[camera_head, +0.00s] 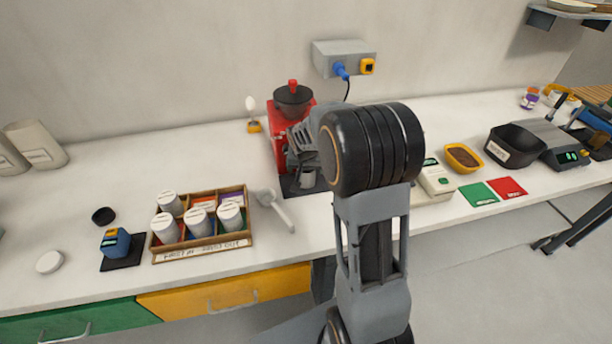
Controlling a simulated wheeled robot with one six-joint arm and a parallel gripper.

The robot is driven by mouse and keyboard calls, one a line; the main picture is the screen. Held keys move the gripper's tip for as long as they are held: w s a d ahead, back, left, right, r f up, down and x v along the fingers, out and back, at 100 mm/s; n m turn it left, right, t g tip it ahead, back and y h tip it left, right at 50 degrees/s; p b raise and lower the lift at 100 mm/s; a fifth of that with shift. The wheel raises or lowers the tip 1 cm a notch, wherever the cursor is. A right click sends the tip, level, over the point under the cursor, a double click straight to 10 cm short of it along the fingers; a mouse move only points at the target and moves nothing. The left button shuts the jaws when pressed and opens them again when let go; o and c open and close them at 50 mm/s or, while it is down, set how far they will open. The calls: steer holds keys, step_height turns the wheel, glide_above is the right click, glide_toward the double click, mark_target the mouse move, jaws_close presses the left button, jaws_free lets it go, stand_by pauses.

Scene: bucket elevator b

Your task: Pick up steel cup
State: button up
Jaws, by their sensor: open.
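A small grey cup (308,180), which looks like the steel cup, stands on the dark base of the red grinder (278,137). My arm reaches over the counter from the front and partly covers the grinder. My gripper (296,152) is at the grinder's front, just above the cup in the picture. It is open. The arm's thick black joint hides much of the gripper, and the gap between its fingers and the cup is hard to judge.
A wooden box (203,250) with several white-lidded jars and a grey scoop (275,207) lie to the left. A small scale (434,181), an orange tray (463,158) and a black bin (514,146) stand to the right.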

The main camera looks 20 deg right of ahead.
steer(key=shift+f, duration=0.15)
steer(key=shift+c, duration=0.4)
steer(key=shift+w, duration=0.1)
steer(key=c, duration=1.3)
